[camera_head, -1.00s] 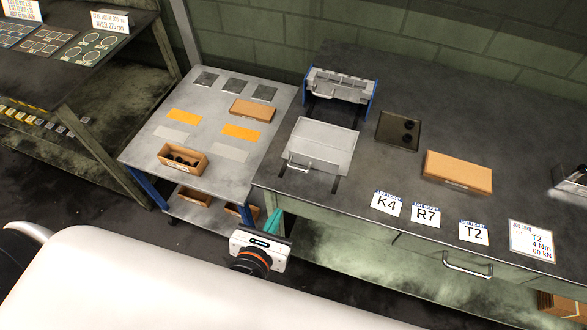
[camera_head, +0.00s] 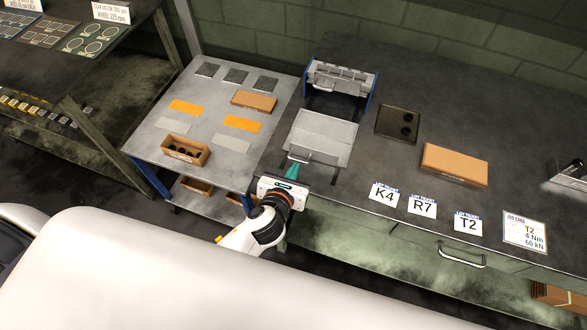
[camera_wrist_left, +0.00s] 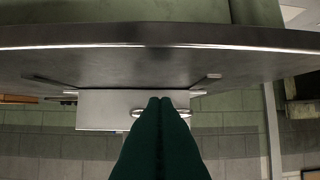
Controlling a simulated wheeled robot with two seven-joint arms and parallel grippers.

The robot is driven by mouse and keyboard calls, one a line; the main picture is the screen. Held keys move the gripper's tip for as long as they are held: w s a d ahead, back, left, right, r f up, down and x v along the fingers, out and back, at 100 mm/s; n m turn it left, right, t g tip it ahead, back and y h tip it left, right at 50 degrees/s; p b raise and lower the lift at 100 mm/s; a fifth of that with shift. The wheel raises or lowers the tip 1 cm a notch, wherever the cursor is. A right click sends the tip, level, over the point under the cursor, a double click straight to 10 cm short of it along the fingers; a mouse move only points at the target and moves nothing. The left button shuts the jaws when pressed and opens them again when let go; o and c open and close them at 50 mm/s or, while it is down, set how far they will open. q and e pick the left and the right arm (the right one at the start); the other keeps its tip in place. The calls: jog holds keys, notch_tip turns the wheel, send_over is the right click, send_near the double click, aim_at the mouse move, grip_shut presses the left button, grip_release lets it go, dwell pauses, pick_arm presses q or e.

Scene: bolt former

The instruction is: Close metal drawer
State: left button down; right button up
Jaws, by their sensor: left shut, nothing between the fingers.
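The metal drawer (camera_head: 322,133) is a flat grey plate with a bar handle (camera_head: 298,158) on its front. It stands pulled out on dark rails, with a gap between it and the bolt former (camera_head: 340,80) behind. My left gripper (camera_head: 292,171), with teal fingers, is shut and empty just in front of the handle, over the table's front edge. In the left wrist view, its fingertips (camera_wrist_left: 159,101) overlap the middle of the handle (camera_wrist_left: 182,112) and drawer front (camera_wrist_left: 100,110); I cannot tell whether they touch. My right gripper is not in view.
A dark tray (camera_head: 398,123) and a brown box (camera_head: 454,165) lie right of the drawer. Lot tickets (camera_head: 421,207) lie along the front edge. A side table (camera_head: 150,135) with plates and boxes stands left. The table behind the brown box is clear.

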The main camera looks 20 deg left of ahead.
pick_arm(q)
jog(key=p, duration=0.2)
send_near(310, 137)
jog(key=shift+w+a+f, duration=0.1)
jog(key=shift+w+f, duration=0.05)
jog(key=shift+w, duration=0.1)
jog(key=w, duration=0.8)
jog(key=shift+w+f, duration=0.3)
jog(key=shift+w, duration=0.1)
jog(key=shift+r, duration=0.15)
